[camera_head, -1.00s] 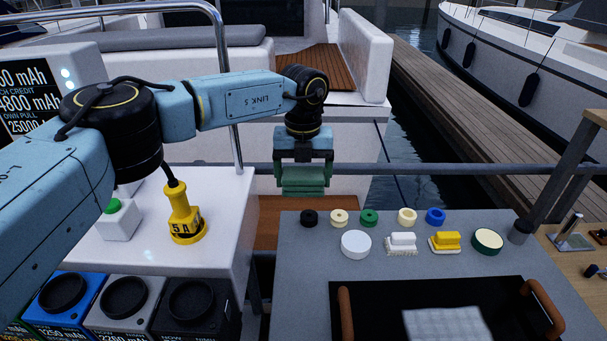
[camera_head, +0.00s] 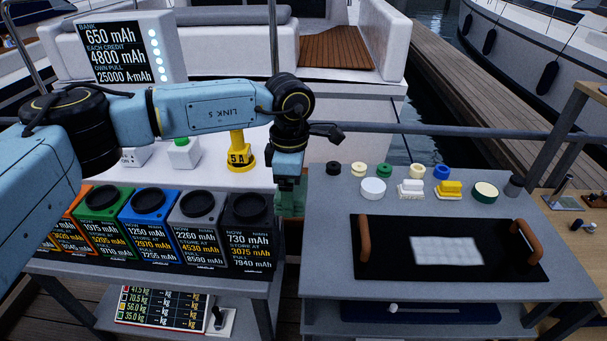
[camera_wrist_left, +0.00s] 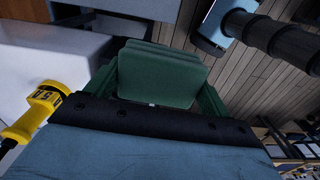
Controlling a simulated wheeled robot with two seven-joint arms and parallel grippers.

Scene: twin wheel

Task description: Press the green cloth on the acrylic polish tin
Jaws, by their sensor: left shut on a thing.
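My left gripper (camera_head: 289,180) points down over the gap between the white counter and the grey table. It is shut on the green cloth (camera_head: 291,204), a folded green pad hanging below the fingers. The cloth also fills the middle of the left wrist view (camera_wrist_left: 160,75), clear of any tin. Two larger round pieces lie on the grey table to the right: a white one (camera_head: 373,187) and a cream-topped one with a dark green side (camera_head: 485,191). I cannot read a label to tell which is the acrylic polish tin. My right gripper is not in view.
Small rings and a white brush (camera_head: 411,188) and yellow brush (camera_head: 449,190) share the table's (camera_head: 326,245) back. A black tray (camera_head: 385,262) with brown handles stands in front. A yellow plug (camera_head: 239,152) and several battery boxes (camera_head: 195,228) are left of my gripper.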

